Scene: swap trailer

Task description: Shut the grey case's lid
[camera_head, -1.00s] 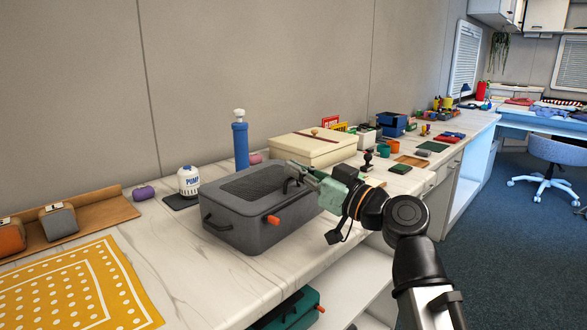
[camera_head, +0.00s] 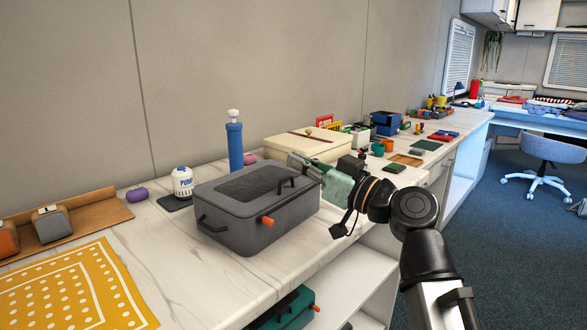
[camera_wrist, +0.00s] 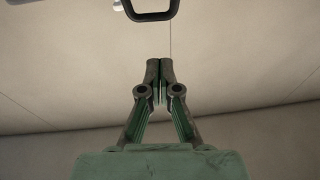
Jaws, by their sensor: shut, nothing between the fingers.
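The grey case (camera_head: 262,228) stands upright on the marble-look counter in the head view. Its lid (camera_head: 228,197) lies flat on the body, with no gap that I can see. The lid has a dark ribbed panel and a dark handle (camera_head: 285,184) near its right end. An orange latch or knob (camera_head: 266,222) is on the front, and another dark handle is on the left side. My gripper (camera_head: 293,158) is shut and empty, above and behind the lid's right end, apart from it. In the wrist view its fingertips (camera_wrist: 160,72) are together, with a dark loop beyond them at the top edge.
A cream box (camera_head: 300,151) stands close behind the case. A blue bottle (camera_head: 235,148) and a white pump jar (camera_head: 183,181) stand behind left. A yellow dotted cloth (camera_head: 75,290) lies at front left. A teal case (camera_head: 290,312) is on the shelf below.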

